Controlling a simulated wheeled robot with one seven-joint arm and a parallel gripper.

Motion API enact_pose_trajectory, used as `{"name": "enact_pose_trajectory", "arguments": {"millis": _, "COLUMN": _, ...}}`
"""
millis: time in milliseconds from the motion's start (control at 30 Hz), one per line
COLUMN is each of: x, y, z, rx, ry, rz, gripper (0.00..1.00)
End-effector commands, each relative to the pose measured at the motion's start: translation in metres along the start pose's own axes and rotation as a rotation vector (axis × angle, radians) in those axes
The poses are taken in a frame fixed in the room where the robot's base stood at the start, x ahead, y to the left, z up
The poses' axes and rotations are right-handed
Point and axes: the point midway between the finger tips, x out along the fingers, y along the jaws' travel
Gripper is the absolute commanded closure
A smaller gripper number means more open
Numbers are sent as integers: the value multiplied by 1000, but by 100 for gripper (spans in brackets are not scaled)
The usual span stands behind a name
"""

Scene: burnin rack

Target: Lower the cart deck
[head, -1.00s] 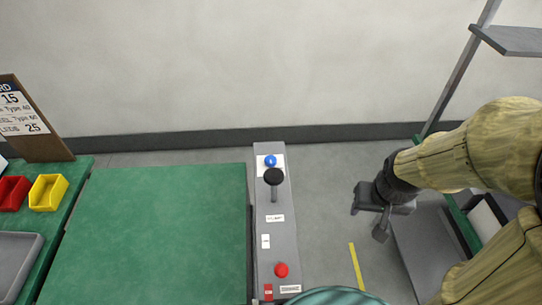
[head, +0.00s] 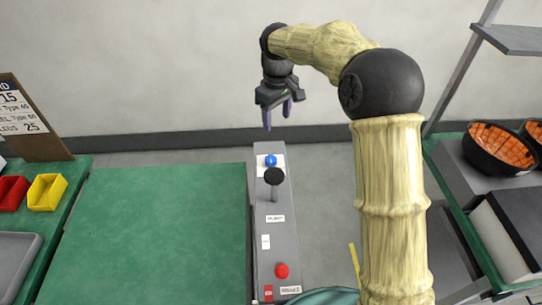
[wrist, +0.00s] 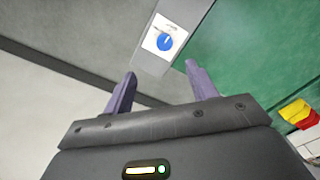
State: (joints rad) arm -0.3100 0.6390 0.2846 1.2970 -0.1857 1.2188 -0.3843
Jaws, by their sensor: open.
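The cart deck (head: 150,235) is a flat green surface left of a narrow grey control panel (head: 274,235). The panel carries a blue knob (head: 270,160) on a white plate at its far end, a black-topped lever (head: 273,177) nearer, and a red button (head: 281,271) at the near end. My gripper (head: 278,115) is open and empty, raised beyond and above the panel's far end. In the wrist view the blue knob (wrist: 165,43) shows just beyond and between the purple fingertips (wrist: 160,72), apart from them. The lever is not seen in the wrist view.
Yellow (head: 47,191) and red (head: 11,193) bins and a grey tray (head: 16,262) sit on a green bench at the left. A shelf unit at the right holds black bowls with orange contents (head: 497,150). A wall stands behind the panel.

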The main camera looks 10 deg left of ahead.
Motion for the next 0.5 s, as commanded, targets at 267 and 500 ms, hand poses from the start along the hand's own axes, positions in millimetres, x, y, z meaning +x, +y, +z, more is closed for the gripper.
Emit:
{"name": "enact_pose_trajectory", "arguments": {"millis": 267, "x": -3, "y": -6, "z": -19, "rx": -55, "ry": -8, "rz": -12, "gripper": 43}}
{"name": "enact_pose_trajectory", "arguments": {"millis": 500, "x": -3, "y": -5, "z": -18, "rx": -53, "ry": -8, "rz": -11, "gripper": 43}}
